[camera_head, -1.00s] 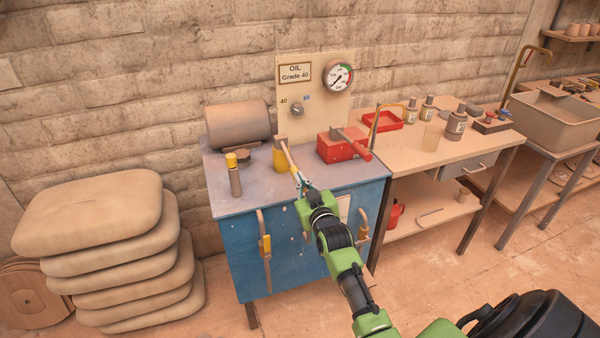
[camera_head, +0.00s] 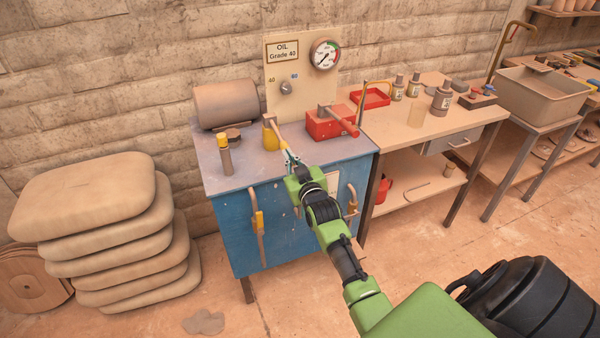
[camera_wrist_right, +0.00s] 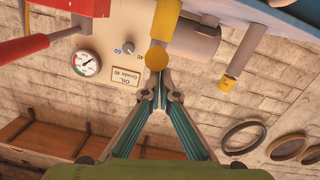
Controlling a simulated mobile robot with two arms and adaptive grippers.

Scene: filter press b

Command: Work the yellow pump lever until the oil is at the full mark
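The yellow pump (camera_head: 270,136) stands on the blue cabinet's top, with a pale lever (camera_head: 279,136) sloping from it towards me. In the right wrist view, the pump (camera_wrist_right: 165,18) is at the top with a round yellow end (camera_wrist_right: 157,57) below it. My right gripper (camera_head: 289,158) is at the lever's near end. In the wrist view its fingers (camera_wrist_right: 158,88) come together just at the yellow end, seemingly shut on the lever; the contact is partly hidden. A round gauge (camera_head: 326,54) is on the back panel; its reading is too small to tell. My left gripper is out of view.
A red hand pump (camera_head: 329,124) stands right of the yellow pump, and a yellow-capped post (camera_head: 225,152) left of it. Yellow-gripped handles (camera_head: 258,222) are on the cabinet front (camera_head: 228,240). A workbench (camera_head: 425,115) with bottles adjoins at right; stacked sacks (camera_head: 95,205) are at left.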

